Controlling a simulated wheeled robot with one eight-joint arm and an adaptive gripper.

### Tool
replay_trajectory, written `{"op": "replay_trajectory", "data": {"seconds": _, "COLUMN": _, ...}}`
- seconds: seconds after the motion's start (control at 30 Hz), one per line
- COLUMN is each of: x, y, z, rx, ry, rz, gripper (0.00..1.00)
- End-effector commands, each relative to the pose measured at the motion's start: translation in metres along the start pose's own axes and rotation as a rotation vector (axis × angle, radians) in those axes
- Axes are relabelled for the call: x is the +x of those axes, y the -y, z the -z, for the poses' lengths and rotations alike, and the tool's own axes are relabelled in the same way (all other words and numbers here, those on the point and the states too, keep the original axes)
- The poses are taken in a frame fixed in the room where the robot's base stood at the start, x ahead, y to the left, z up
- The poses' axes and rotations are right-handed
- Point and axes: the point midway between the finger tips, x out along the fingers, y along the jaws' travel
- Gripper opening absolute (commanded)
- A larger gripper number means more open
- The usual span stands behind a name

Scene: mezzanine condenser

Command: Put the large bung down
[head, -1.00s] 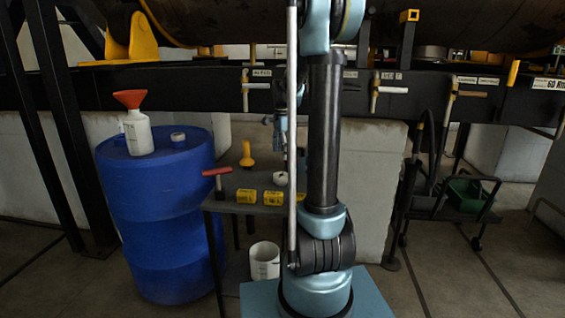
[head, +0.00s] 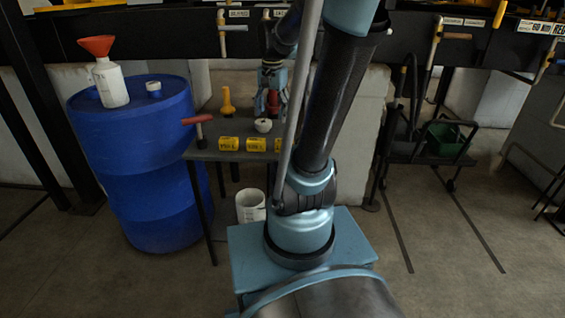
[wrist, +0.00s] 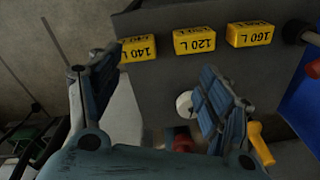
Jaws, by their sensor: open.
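My gripper (head: 271,95) is over the back right of the small dark table (head: 222,153). In the wrist view, my gripper (wrist: 160,68) has its fingers wide apart, with nothing held between the tips. A red piece (head: 273,103) shows at the fingers in the head view. In the wrist view the red piece (wrist: 183,141) is low, near the right finger and partly hidden. A round whitish piece (head: 263,125) lies on the table in front of it, and beside the right finger in the wrist view (wrist: 185,104). I cannot tell which is the large bung.
Yellow labelled blocks (head: 228,143) line the table's front edge. A red-handled tool (head: 198,121) and a yellow piece (head: 228,102) stand nearby. A blue drum (head: 142,165) at left carries a funnelled white bottle (head: 110,83) and a small ring (head: 153,88). A white bucket (head: 250,205) stands below.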

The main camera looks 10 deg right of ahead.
Motion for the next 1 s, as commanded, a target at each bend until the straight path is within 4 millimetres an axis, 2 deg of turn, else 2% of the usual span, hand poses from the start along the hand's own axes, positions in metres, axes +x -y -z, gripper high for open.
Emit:
{"op": "replay_trajectory", "data": {"seconds": 0.03, "x": 0.003, "y": -0.010, "z": -0.013, "rx": -0.046, "ry": -0.005, "rz": 0.004, "gripper": 0.71}}
{"op": "replay_trajectory", "data": {"seconds": 0.3, "x": 0.029, "y": -0.052, "z": -0.067, "rx": -0.313, "ry": -0.038, "rz": 0.023, "gripper": 0.71}}
{"op": "replay_trajectory", "data": {"seconds": 0.6, "x": 0.070, "y": -0.091, "z": -0.116, "rx": -0.591, "ry": -0.079, "rz": 0.033, "gripper": 0.71}}
{"op": "replay_trajectory", "data": {"seconds": 0.8, "x": 0.088, "y": -0.104, "z": -0.130, "rx": -0.692, "ry": -0.094, "rz": 0.034, "gripper": 0.71}}
{"op": "replay_trajectory", "data": {"seconds": 1.0, "x": 0.091, "y": -0.106, "z": -0.132, "rx": -0.712, "ry": -0.097, "rz": 0.034, "gripper": 0.71}}
